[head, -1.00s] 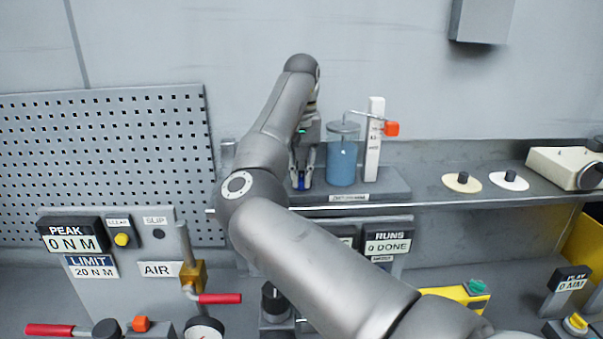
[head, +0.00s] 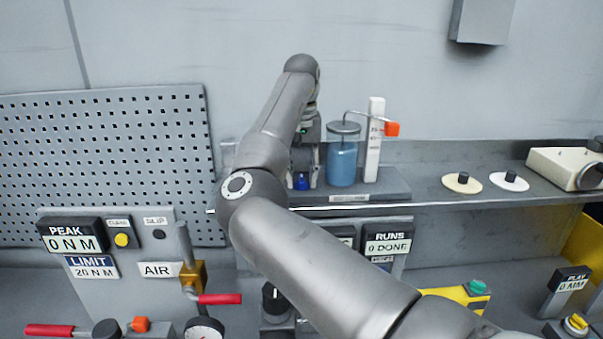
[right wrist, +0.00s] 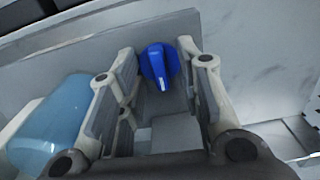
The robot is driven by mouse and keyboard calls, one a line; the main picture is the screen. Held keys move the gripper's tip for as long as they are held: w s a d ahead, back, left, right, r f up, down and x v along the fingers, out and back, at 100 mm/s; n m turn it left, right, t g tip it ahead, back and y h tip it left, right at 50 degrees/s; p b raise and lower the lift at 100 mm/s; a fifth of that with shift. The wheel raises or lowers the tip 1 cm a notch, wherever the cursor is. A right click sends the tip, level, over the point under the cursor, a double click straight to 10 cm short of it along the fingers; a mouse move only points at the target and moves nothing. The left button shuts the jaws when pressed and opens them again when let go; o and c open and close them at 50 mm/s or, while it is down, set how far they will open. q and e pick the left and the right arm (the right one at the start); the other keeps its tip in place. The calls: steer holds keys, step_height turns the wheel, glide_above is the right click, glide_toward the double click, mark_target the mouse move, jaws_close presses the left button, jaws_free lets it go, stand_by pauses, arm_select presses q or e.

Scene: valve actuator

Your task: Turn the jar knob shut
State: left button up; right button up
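The blue jar knob (head: 302,182) sits low on the shelf unit, left of the jar (head: 342,162) of blue liquid. My right gripper (head: 304,178) reaches down to it, one finger on each side. In the right wrist view, the knob (right wrist: 158,67) with its pale pointer mark shows between the open fingertips of my right gripper (right wrist: 157,60). The fingers look apart from the knob, though the gap on the left is small. The jar (right wrist: 50,120) lies beside the left finger. My left gripper is not in view.
A white scale post (head: 374,140) and a thin pipe with an orange end (head: 391,129) stand right of the jar. Two discs with black knobs (head: 462,182) lie farther right on the shelf. A perforated panel (head: 110,150) stands on the left.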

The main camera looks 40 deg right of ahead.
mark_target(301, 178)
step_height(301, 178, up, 12)
stand_by(0.7)
steer(key=shift+f, duration=0.1)
stand_by(0.5)
